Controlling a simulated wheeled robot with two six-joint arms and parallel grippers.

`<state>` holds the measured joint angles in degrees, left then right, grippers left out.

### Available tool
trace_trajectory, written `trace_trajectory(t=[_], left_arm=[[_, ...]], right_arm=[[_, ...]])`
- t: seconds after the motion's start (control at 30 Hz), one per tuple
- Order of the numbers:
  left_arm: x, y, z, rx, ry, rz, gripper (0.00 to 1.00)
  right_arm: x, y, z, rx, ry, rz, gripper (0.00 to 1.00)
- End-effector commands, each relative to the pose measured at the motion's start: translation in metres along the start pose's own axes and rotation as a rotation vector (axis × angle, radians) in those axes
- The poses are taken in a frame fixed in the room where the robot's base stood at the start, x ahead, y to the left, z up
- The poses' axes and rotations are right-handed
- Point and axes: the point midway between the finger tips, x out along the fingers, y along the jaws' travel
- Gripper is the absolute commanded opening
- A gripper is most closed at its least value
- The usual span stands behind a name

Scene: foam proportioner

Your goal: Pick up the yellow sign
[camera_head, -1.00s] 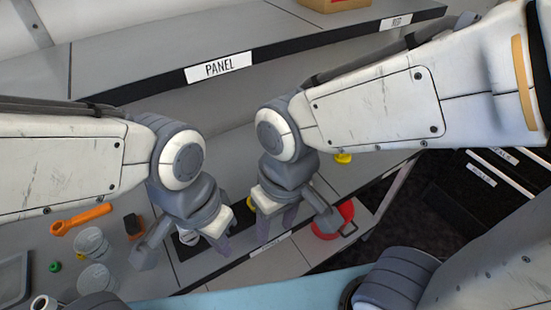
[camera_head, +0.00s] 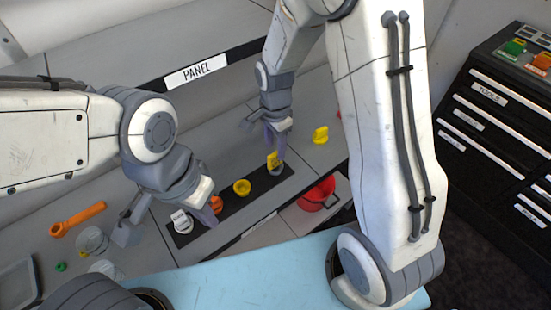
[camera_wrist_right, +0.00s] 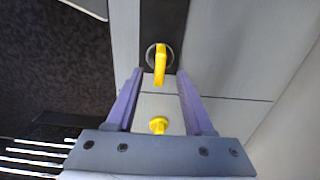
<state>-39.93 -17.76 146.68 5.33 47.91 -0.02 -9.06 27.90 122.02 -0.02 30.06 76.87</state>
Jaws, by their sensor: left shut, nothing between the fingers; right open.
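Several yellow pieces show and I cannot tell for sure which is the sign. One yellow upright piece (camera_head: 274,160) stands at the right end of a black strip; in the right wrist view it appears as a yellow tab (camera_wrist_right: 160,62) set in a round socket. Another yellow piece (camera_head: 320,135) lies on the grey surface right of it and shows in the right wrist view (camera_wrist_right: 158,125) between the fingers' lines. My right gripper (camera_wrist_right: 160,74) is open and empty, its fingertips level with the tab, above it. My left gripper (camera_head: 208,213) is shut and empty by the strip's left end.
An orange wrench (camera_head: 78,219) and clear cups (camera_head: 92,240) lie left. A black drawer cabinet (camera_head: 500,120) stands right.

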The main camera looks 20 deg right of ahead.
Motion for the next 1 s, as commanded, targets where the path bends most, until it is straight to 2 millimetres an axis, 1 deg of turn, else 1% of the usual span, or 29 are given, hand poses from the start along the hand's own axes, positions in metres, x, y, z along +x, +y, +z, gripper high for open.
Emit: trace_trajectory(t=[0.13,0.27,0.3,0.4,0.5,0.7,0.77,0.8,0.83,0.87,1.0], left_arm=[[-0.006,0.0,0.0,0.0,0.0,0.0,0.0],[-0.013,0.001,-0.001,0.0,0.0,0.0,0.0],[-0.013,0.001,-0.001,0.0,0.0,0.0,0.0],[-0.014,0.001,-0.001,0.0,0.0,0.0,0.0],[-0.014,0.001,-0.001,-0.001,0.0,0.0,0.0],[-0.014,0.001,-0.001,-0.001,0.0,0.0,0.0],[-0.014,0.001,-0.001,-0.001,0.0,0.0,0.0],[-0.014,0.001,-0.001,-0.001,0.0,0.0,0.0],[-0.014,0.001,-0.001,-0.001,0.0,0.0,0.0],[-0.014,0.001,-0.001,-0.001,0.0,0.0,0.0],[-0.014,0.001,-0.001,-0.001,0.0,0.0,0.0]], right_arm=[[0.012,0.001,0.0,0.0,-0.001,0.005,0.53],[0.031,0.002,0.001,0.0,-0.002,0.007,0.53],[0.038,0.002,0.001,0.0,-0.002,0.005,0.53],[0.049,0.001,0.001,-0.001,-0.002,0.003,0.53],[0.053,0.001,0.001,-0.001,-0.001,0.0,0.53],[0.053,0.001,0.001,-0.001,-0.001,-0.001,0.53],[0.053,0.001,0.001,-0.001,-0.001,-0.001,0.3],[0.053,0.001,0.001,-0.001,-0.001,-0.001,0.14],[0.053,0.001,0.001,-0.001,-0.001,-0.001,0.03],[0.053,0.001,0.001,-0.002,-0.001,-0.001,0.0],[0.053,0.0,0.001,-0.002,-0.001,-0.001,0.0]])
